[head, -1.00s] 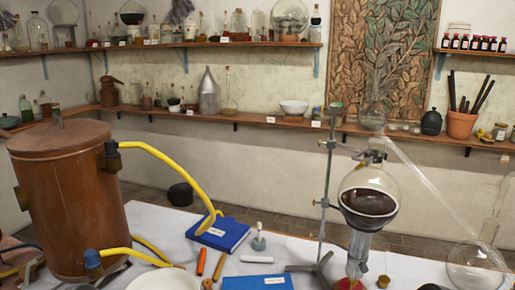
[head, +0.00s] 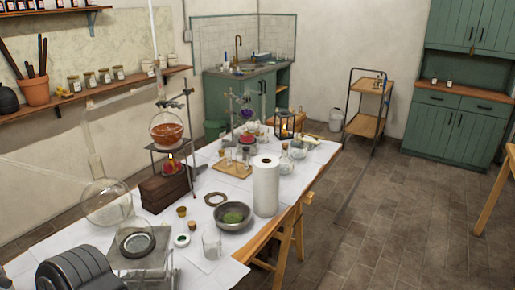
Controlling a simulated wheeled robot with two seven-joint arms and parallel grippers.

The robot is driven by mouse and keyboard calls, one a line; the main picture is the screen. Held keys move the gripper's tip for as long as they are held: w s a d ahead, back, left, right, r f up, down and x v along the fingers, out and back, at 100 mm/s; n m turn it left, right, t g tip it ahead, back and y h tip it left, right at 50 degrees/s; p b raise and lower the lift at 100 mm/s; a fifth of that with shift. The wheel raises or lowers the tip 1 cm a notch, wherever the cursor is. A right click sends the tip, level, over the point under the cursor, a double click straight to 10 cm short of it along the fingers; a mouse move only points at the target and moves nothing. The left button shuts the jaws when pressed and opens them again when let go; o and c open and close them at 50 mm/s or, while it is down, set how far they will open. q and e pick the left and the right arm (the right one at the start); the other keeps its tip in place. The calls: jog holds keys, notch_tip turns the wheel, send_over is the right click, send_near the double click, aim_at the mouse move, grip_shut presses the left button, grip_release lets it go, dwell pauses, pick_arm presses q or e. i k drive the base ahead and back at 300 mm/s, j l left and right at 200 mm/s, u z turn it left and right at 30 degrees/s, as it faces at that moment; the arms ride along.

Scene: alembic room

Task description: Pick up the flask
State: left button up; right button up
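Several glass vessels could be the flask, and I cannot tell which one is meant. A round flask with orange-brown liquid (head: 166,131) sits upright on a stand above a red glowing burner on a wooden block (head: 164,190). A large clear round flask (head: 107,203) with a tall neck stands at the left of the table. A small flask with purple liquid (head: 246,113) is on a stand farther back.
The white-covered table (head: 255,232) also holds a paper towel roll (head: 266,187), a metal bowl (head: 233,216), a glass beaker (head: 211,243) and a dark ribbed object (head: 75,270). A cart (head: 367,110) and green cabinets (head: 455,120) stand behind.

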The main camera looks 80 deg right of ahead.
aim_at(298, 150)
jog(key=z, duration=2.9)
